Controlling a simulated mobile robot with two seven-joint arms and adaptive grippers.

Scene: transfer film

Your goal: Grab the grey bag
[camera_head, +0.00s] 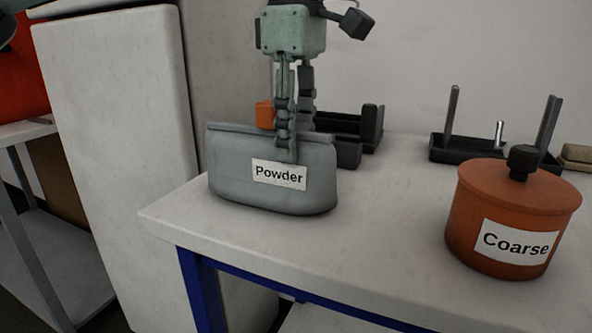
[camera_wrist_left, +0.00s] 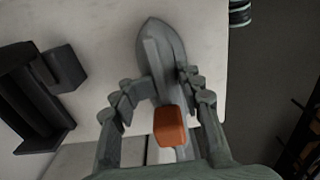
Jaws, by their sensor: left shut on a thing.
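The grey bag (camera_head: 235,175) with a "Powder" label stands upright at the left end of the white table. My left gripper (camera_head: 290,135) comes down from above and is shut on the bag's upper part, one finger in front near the label. In the left wrist view the bag (camera_wrist_left: 163,45) shows from above, between the two fingers of the gripper (camera_wrist_left: 162,88). My right gripper is not in view.
An orange pot (camera_head: 500,215) labelled "Coarse" stands at the table's right. Black holders (camera_head: 350,130) and a black tray with posts (camera_head: 462,148) sit behind. A white cabinet (camera_head: 115,130) is left of the table. The table's front middle (camera_head: 390,230) is clear.

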